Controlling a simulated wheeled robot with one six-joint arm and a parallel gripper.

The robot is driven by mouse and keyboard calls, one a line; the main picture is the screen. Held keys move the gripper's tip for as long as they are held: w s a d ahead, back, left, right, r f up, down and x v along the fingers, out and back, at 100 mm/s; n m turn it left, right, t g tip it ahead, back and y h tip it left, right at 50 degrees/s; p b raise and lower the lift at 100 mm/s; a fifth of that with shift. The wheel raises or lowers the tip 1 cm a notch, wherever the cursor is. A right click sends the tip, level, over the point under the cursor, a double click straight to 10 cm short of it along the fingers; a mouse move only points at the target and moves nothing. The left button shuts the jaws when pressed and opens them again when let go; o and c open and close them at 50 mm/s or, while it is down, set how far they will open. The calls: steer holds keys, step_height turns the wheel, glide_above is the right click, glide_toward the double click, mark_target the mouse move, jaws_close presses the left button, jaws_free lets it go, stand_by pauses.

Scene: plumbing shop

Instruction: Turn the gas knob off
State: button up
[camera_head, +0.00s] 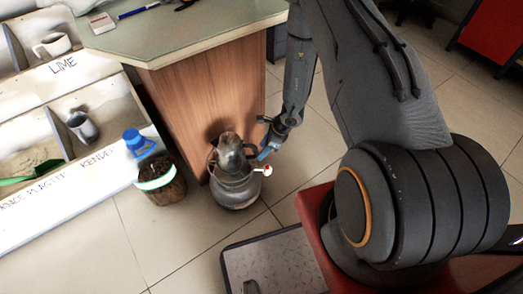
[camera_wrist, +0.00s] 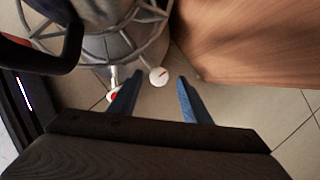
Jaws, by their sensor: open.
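A grey metal gas vessel (camera_head: 235,188) stands on the floor beside the wooden counter; it also shows in the wrist view (camera_wrist: 118,45). In the head view a small white and red part (camera_head: 267,171) shows at the vessel's right side. My gripper (camera_head: 262,152) is beside the vessel's upper right. In the wrist view its blue fingers (camera_wrist: 160,80) are apart, with the knob seen between their tips. I cannot tell whether they touch it.
The wooden counter (camera_head: 200,100) stands close behind the vessel. A bin with a blue-capped bottle (camera_head: 138,143) is left of it. Shelves labelled LIME (camera_head: 85,66) line the left. A dark curved handle (camera_wrist: 50,50) is close at left in the wrist view.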

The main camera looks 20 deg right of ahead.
steer(key=p+v, duration=0.1)
steer(key=v, duration=0.4)
steer(key=shift+d+r, duration=0.1)
steer(key=shift+r, duration=0.25)
